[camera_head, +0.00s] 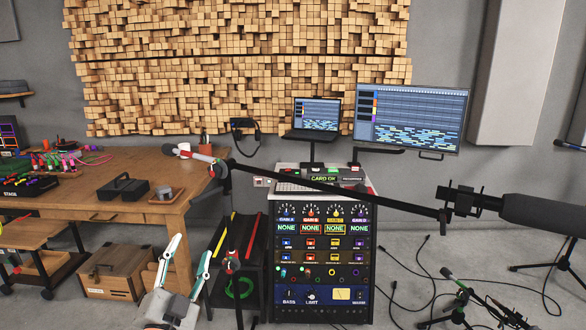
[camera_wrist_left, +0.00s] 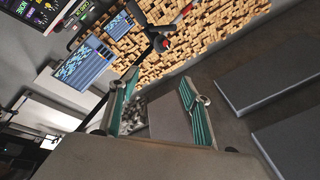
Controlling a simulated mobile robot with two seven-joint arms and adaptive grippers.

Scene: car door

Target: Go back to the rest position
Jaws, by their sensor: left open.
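My left gripper (camera_head: 192,247) stands at the bottom of the head view, left of the centre, with its fingers pointing up. Its two green-and-white fingers are spread apart with nothing between them. It is in front of the wooden desk's right end and the dark side stand. In the left wrist view the same gripper (camera_wrist_left: 159,80) is open and empty, with the wood-block wall panel beyond it. My right gripper does not show in either view.
A boom arm with a microphone (camera_head: 540,213) crosses the middle. Cables and stands lie on the right floor.

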